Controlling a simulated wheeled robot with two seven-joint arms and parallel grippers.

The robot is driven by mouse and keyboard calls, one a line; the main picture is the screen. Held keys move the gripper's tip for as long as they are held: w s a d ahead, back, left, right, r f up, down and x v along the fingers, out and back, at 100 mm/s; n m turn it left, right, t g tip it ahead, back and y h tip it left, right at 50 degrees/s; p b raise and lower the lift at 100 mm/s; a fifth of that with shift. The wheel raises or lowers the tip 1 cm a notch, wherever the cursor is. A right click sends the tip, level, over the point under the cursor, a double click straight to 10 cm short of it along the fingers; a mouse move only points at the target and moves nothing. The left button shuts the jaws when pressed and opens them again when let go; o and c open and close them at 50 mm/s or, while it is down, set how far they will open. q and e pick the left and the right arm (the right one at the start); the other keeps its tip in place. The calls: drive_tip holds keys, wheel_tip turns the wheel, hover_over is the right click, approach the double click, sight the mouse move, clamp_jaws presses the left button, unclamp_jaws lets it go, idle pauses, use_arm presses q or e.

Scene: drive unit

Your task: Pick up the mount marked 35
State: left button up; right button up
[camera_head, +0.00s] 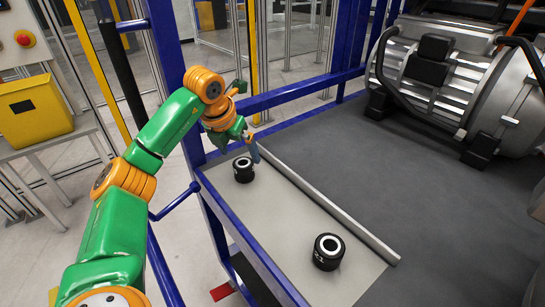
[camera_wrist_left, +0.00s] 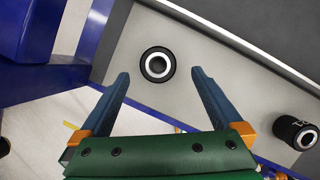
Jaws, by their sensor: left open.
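Two short black cylindrical mounts with white rings on top stand on the grey shelf (camera_head: 290,222). The far mount (camera_head: 243,170) is just below my left gripper (camera_head: 250,147). In the left wrist view this mount (camera_wrist_left: 157,64) appears between and slightly beyond the open blue fingertips, with nothing held. The near mount (camera_head: 328,252) stands apart at the shelf's near right end and appears at the right edge of the left wrist view (camera_wrist_left: 298,132). It has white markings on its side, too small to read surely. No number shows on the far mount. My right gripper is out of view.
A raised light rail (camera_head: 325,205) runs along the shelf's right side. Blue frame posts (camera_head: 190,100) and bars stand close to my left arm. A large silver drive unit (camera_head: 455,80) sits on the dark floor plate to the right. The shelf between the mounts is clear.

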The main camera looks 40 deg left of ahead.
sight(243, 164)
use_arm(q)
drive_tip(key=shift+w+f, duration=0.15)
drive_tip(key=shift+f, duration=0.1)
drive_tip(key=x, duration=0.6)
drive_tip(key=shift+a+f, duration=0.1)
drive_tip(key=shift+a, duration=0.05)
drive_tip(key=shift+s, duration=0.25)
drive_tip(key=c, duration=0.6)
clamp_jaws()
